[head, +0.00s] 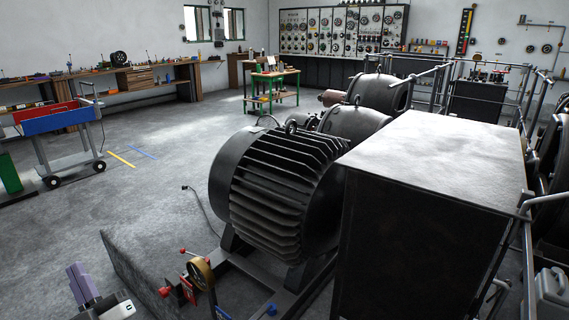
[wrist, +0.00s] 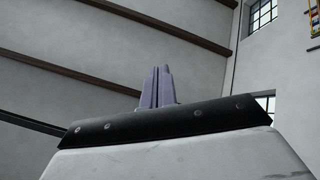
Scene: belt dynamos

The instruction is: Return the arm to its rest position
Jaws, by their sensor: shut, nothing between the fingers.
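My gripper (head: 77,268) shows at the bottom left of the head view, with its purple fingers pointing up over the grey floor. In the wrist view the two purple fingers (wrist: 158,72) stand side by side, shut, with nothing between them. A white part of my arm shows beside the gripper in the head view. The rest of the arm is out of view.
A large black finned dynamo (head: 280,190) and a dark box with a grey top (head: 440,150) fill the centre and right. A low dark plate (head: 150,280) stands near my gripper, beside a brass wheel (head: 201,274). A blue-and-red cart (head: 62,122) stands left. Open floor lies between.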

